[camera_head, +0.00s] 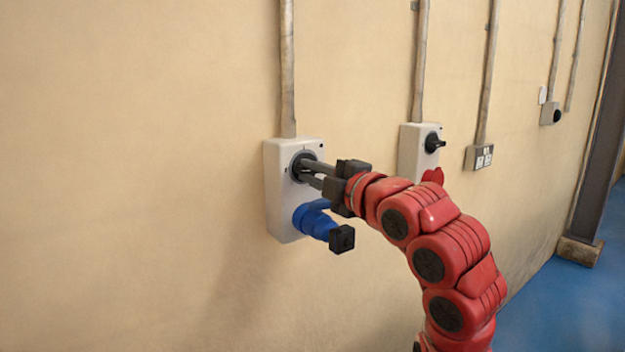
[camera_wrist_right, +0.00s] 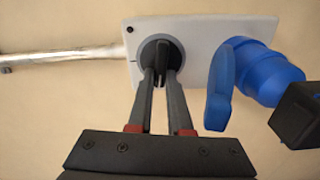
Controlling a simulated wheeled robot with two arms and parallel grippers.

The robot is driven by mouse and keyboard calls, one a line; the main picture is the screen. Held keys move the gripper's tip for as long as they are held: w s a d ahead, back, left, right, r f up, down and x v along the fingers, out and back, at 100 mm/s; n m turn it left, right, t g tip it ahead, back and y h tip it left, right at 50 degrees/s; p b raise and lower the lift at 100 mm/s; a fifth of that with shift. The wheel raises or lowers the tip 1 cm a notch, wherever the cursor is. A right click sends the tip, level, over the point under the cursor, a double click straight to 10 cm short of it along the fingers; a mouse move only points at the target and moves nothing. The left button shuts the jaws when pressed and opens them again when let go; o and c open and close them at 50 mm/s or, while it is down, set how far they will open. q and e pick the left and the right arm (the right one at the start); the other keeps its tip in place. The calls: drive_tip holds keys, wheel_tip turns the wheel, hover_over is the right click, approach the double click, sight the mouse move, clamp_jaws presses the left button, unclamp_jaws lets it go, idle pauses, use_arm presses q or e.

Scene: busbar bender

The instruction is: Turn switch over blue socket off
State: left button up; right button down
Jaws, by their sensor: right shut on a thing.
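The white switch box (camera_head: 279,200) with the blue socket is on the wall, left of centre in the head view. Its round dark switch (camera_head: 297,166) is above the blue socket (camera_head: 308,218), which has a blue and black plug in it. My right gripper (camera_head: 308,172) reaches in from the right, its fingers at the switch. In the right wrist view the two fingers (camera_wrist_right: 162,82) are shut on the black switch handle (camera_wrist_right: 162,60), one on each side. The handle lies in line with the fingers there. The blue socket (camera_wrist_right: 262,75) is beside them. My left gripper is not in view.
A second white box (camera_head: 410,150) with a dark switch and a red part is to the right, partly behind my right arm. A grey outlet (camera_head: 480,157) and another small box (camera_head: 550,114) are further right. The black plug end (camera_head: 342,238) sticks out below my gripper.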

drive_tip(key=shift+f+n, duration=0.15)
drive_tip(key=shift+n, duration=0.55)
drive_tip(key=c, duration=0.8)
unclamp_jaws()
drive_tip(key=shift+c, duration=0.2)
drive_tip(key=b+v, duration=0.1)
drive_tip(key=v, duration=1.1)
drive_tip(key=shift+a, duration=0.1)
